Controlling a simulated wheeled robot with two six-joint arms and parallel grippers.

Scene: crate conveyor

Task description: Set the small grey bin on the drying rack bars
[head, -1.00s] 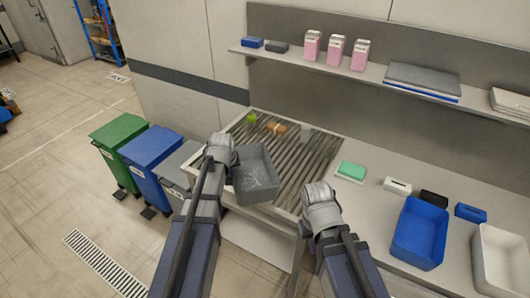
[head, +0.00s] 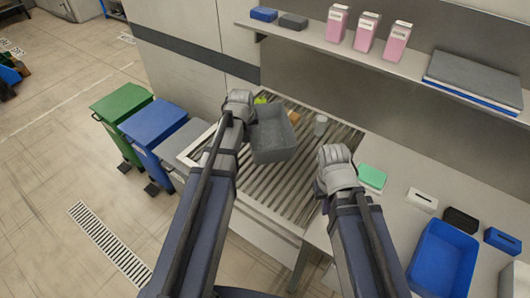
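The small grey bin (head: 273,140) is over the left middle part of the drying rack bars (head: 287,192), its open top facing up. My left gripper (head: 241,106) is at the bin's left wall and grips it; its fingertips are mostly hidden. I cannot tell whether the bin's underside touches the bars. My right gripper (head: 337,160) is over the right edge of the rack, apart from the bin and holding nothing that I can see. Its fingers point away from me, so their opening is unclear.
A lime-green item (head: 260,100), an orange-brown item (head: 294,118) and a clear cup (head: 320,125) are on the rack near the bin. A green sponge (head: 372,177) and blue bin (head: 443,259) lie right. The front bars are clear. A shelf (head: 330,52) runs above.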

